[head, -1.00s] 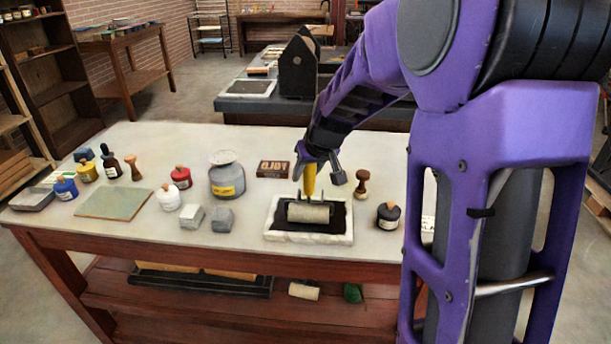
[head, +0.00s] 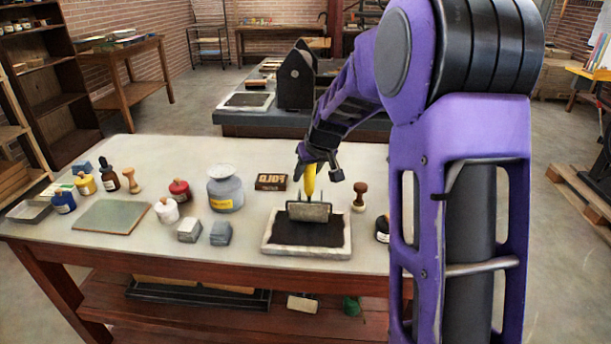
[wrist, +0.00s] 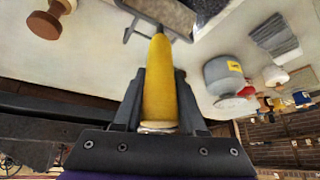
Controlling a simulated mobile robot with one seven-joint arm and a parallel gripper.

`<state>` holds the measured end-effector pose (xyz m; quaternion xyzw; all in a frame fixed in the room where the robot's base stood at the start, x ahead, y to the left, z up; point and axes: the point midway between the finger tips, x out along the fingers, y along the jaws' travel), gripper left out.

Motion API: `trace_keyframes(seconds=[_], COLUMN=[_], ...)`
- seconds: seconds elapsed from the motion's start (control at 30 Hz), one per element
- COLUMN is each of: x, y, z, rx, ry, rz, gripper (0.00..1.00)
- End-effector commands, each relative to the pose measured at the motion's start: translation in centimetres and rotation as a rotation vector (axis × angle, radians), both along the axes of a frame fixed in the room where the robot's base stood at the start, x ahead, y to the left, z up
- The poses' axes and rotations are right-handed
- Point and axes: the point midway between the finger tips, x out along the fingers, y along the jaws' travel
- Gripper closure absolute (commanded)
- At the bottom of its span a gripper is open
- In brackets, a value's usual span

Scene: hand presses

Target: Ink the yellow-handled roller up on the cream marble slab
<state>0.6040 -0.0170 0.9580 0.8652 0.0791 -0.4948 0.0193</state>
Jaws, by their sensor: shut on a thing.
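My gripper (head: 318,166) is shut on the yellow handle (head: 310,181) of the roller, which also fills the middle of the wrist view (wrist: 160,85). The roller's grey cylinder (head: 309,212) sits over the far part of the cream marble slab (head: 300,251). The slab has a black inked area, its near part bare of the roller. The handle stands nearly upright. I cannot tell whether the cylinder touches the ink. In the wrist view the roller's frame and cylinder (wrist: 165,12) show at the top edge.
A grey tin (head: 225,190), a dark box (head: 271,182) and a wooden-knobbed stamp (head: 359,196) stand around the slab. Two grey blocks (head: 189,230) are at its left. A dark ink jar (head: 382,229) is at its right, partly behind my arm. Several ink bottles stand farther left.

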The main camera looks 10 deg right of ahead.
Motion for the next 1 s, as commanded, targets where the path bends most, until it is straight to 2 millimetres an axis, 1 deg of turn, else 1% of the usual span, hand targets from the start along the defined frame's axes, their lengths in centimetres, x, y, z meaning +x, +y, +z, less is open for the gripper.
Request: trace_keyframes(seconds=[0.07, 0.4, 0.73, 1.0], x=[-0.2, -2.6, -3.7, -5.7], y=[0.0, 0.8, 1.2, 1.9], z=[0.0, 0.1, 0.3, 0.2], rx=[-0.001, 0.0, 0.0, 0.0], ry=[0.0, -0.003, -0.003, -0.003], rz=[-0.001, -0.001, -0.001, -0.001], gripper=[1.0, 1.0, 1.0, 1.0])
